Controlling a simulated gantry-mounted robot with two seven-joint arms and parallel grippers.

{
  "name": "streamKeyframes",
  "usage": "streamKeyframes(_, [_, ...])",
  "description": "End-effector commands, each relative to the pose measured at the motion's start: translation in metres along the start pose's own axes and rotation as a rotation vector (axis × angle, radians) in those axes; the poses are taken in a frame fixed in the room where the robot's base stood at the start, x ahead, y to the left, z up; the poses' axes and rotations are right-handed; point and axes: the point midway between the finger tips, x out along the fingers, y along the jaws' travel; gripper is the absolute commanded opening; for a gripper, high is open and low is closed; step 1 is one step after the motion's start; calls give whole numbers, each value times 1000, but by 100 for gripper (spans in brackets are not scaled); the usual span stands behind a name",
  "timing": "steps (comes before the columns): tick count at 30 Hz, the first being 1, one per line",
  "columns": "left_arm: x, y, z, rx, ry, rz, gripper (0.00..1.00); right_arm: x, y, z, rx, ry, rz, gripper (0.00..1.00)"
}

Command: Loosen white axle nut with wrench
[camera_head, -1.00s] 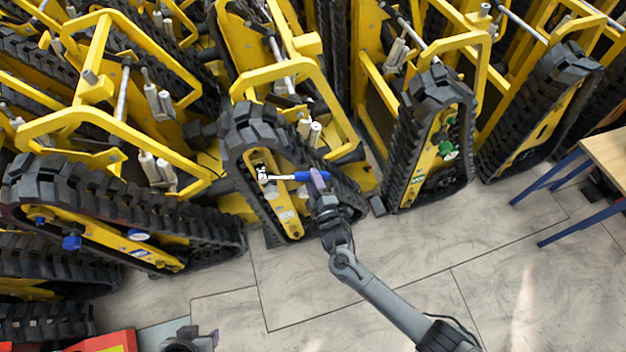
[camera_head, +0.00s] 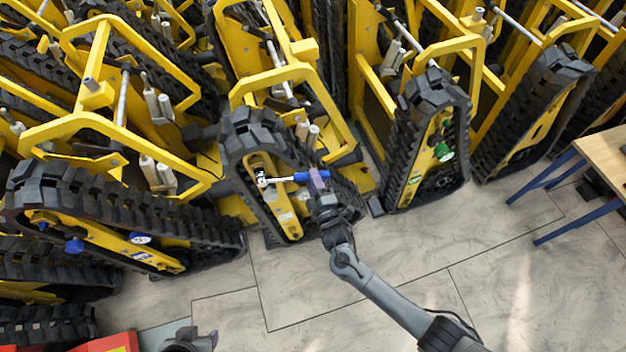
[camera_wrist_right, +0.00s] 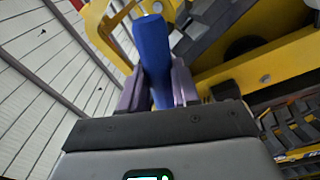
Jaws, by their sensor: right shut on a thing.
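The wrench has a blue handle (camera_head: 302,177) and a silver shaft (camera_head: 278,180). Its head lies at the white axle nut (camera_head: 261,180) on the yellow side plate of the middle tracked carrier (camera_head: 285,205). The nut is mostly covered by the wrench head, so I cannot tell how well they are seated. My right gripper (camera_head: 318,182) is shut on the blue handle, which also shows between the purple fingers in the right wrist view (camera_wrist_right: 153,60). Part of my left arm shows at the bottom edge in the head view; its fingers are not clear.
Another carrier with a green nut (camera_head: 444,153) stands to the right. One with blue nuts (camera_head: 74,245) stands at the left. A table (camera_head: 604,160) with blue legs is at the right edge, and a red box (camera_head: 110,343) is at bottom left. The tiled floor in front is open.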

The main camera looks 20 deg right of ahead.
Motion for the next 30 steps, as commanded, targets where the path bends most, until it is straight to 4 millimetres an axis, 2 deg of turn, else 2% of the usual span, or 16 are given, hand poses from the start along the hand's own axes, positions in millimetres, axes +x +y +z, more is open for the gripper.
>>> streamKeyframes(12, [-18,1,-6,-5,1,4,43,1,17,-1,-85,4,-2,0])
streamKeyframes(30, [-24,-2,-7,7,-1,-6,43,2,21,-2,-115,5,-4,0])
